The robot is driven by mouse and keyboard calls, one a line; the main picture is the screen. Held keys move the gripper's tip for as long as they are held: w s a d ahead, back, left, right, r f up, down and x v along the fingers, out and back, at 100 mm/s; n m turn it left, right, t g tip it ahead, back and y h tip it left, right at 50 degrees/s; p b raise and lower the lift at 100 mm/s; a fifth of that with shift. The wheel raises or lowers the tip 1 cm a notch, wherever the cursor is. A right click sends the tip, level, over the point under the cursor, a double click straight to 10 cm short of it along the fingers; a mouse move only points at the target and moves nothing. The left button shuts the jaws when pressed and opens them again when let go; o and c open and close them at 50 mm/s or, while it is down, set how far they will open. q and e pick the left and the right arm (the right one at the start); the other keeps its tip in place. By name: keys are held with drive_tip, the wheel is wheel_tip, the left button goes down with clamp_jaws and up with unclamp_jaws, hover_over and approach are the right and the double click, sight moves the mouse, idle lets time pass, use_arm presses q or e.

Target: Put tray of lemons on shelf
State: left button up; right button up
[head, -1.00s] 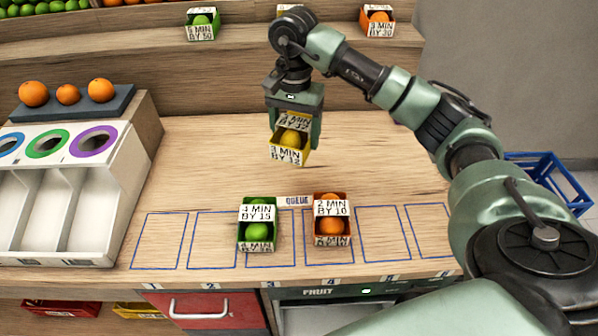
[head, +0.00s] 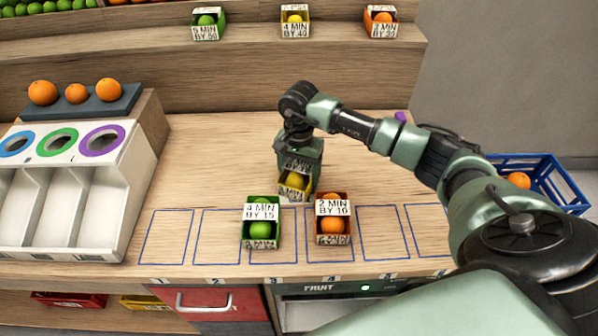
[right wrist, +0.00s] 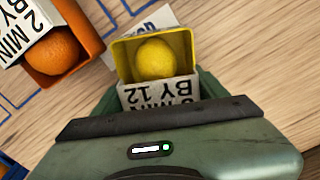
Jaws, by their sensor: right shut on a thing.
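My right gripper (head: 298,168) is shut on a yellow tray (head: 306,192) with a lemon (head: 295,181) in it. In the head view it is low over the counter, just behind the green and orange trays; I cannot tell whether it touches the wood. In the right wrist view the yellow tray (right wrist: 178,40) sits between the fingers, its label reading "BY 12", with the lemon (right wrist: 155,59) inside. The shelf (head: 240,48) runs along the back, above the counter. Another yellow tray (head: 294,28) of lemons stands on it, labelled "4 MIN". My left gripper is not in view.
A green tray (head: 261,234) and an orange tray (head: 333,229) stand in outlined slots at the counter's front. A blue crate (head: 545,180) is at right. The counter's middle left is bare.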

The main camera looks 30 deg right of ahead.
drive_tip(key=shift+f, duration=0.1)
drive_tip(key=o, duration=1.6)
drive_tip(key=shift+c, duration=0.2)
